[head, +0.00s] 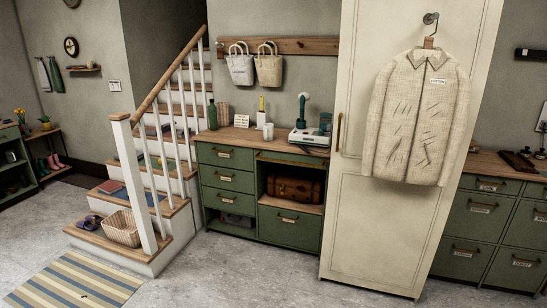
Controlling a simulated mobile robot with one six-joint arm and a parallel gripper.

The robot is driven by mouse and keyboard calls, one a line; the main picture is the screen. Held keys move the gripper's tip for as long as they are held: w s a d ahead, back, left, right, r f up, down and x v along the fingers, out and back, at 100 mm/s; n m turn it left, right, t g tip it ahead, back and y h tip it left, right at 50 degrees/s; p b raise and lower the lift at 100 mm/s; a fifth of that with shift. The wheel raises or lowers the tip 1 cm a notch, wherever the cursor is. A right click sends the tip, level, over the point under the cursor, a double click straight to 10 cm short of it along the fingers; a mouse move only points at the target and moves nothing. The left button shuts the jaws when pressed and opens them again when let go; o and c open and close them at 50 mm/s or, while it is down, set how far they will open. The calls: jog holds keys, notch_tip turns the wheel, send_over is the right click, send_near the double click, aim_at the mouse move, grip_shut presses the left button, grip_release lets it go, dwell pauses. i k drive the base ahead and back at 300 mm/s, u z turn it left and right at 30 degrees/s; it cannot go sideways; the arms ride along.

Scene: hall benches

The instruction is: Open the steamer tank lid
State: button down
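A small white and teal appliance (309,137), which looks like the steamer, stands on the wooden bench top (239,134) against the wall, just left of the tall cream door. A dark green upright part (302,108) with a pale round top rises from it. The tank lid is too small to make out, so I cannot tell whether it is open or shut. My gripper is not in view.
A cream jacket (419,118) hangs on the tall cream door (372,240). Green drawers (227,178) are below. The grey floor (262,270) in front is clear.

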aim_at(296, 136)
jog(key=u, duration=0.35)
jog(key=i, duration=0.9)
jog(key=u, duration=0.3)
jog(key=i, duration=2.65)
jog(key=z, duration=0.15)
